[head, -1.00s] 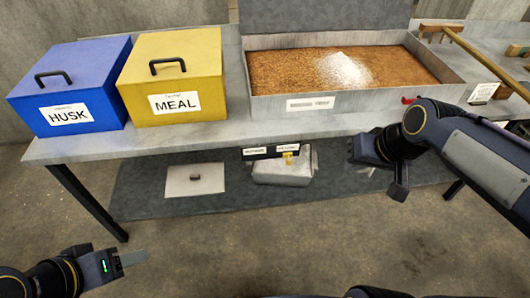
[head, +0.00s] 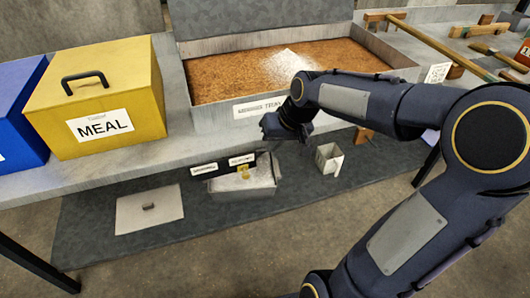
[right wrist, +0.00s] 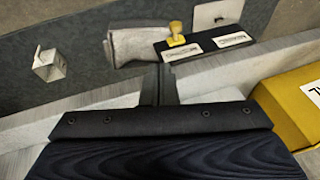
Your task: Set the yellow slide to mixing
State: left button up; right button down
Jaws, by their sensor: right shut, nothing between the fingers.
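The yellow slide (head: 243,170) is a small knob on a black strip (head: 222,169) with two white labels, on the lower shelf. It sits by the right-hand label (head: 242,160); the lettering is too small to read. In the right wrist view the yellow slide (right wrist: 176,34) stands at the strip's left end, beside the left of the two labels. My right gripper (head: 279,134) is at the table's front edge, above and to the right of the slide, apart from it. Its fingers (right wrist: 168,75) are shut and empty. My left gripper is out of view.
A grey bin (head: 262,190) with pale contents is at the strip. A small open metal box (head: 329,158) stands to its right, a flat plate with a handle (head: 150,210) to its left. The yellow MEAL box (head: 110,90) and grain tray (head: 225,117) stand on the tabletop above.

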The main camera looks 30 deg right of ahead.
jog(key=b, duration=0.3)
send_near(244, 172)
notch_tip(244, 172, down, 4)
jog(key=d, duration=0.3)
pick_arm(q)
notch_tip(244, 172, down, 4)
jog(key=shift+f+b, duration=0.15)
jog(key=shift+b, duration=0.35)
pick_arm(e)
jog(key=a+f, duration=0.1)
jog(key=w+a+f, duration=0.1)
jog(key=shift+w+a, duration=0.15)
jog(key=shift+a, duration=0.2)
jog(key=shift+a, duration=0.1)
